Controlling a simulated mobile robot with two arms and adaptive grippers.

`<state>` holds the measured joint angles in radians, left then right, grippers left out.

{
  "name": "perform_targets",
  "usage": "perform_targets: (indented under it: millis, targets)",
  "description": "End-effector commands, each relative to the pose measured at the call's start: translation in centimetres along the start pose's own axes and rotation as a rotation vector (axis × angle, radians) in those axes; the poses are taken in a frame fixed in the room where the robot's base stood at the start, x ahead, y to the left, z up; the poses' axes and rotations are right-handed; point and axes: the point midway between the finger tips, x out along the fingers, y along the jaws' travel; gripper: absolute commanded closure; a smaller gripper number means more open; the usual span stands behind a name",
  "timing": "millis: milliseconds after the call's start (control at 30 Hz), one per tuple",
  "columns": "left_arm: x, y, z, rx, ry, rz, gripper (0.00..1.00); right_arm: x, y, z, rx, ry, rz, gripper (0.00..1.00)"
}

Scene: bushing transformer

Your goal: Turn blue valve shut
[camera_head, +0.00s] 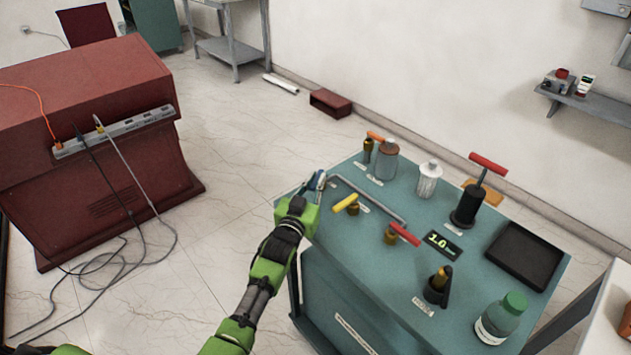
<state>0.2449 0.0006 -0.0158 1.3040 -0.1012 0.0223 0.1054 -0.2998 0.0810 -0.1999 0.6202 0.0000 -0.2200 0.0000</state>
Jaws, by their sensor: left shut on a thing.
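The blue valve (320,177) is at the left edge of the teal table (385,285), mostly hidden by my left gripper. My left gripper (316,186) is at the table's left corner, shut on the blue valve's handle. The fingers cover most of the valve, so I cannot tell the handle's exact angle. My right gripper is not in view.
A yellow-handled valve (345,202) is just right of my gripper, beside a bent grey pipe (370,198). Also on the table are a red-handled valve (405,234), an orange-handled valve (375,136), a red-handled pump (468,205) and a green-capped bottle (500,320).

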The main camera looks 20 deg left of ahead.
Motion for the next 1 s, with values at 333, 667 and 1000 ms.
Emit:
perform_targets:
  millis: [333, 667, 1000]
  targets:
    - [0.0, 0.0, 0.1, 0.000, -0.001, 0.001, 0.72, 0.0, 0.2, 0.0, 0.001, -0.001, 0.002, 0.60]
    - [-1.9, 0.0, 0.1, 0.000, -0.001, 0.001, 0.72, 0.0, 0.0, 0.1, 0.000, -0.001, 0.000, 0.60]
    - [-8.4, 0.1, 0.2, 0.000, -0.003, 0.001, 0.72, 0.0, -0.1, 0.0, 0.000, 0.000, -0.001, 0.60]
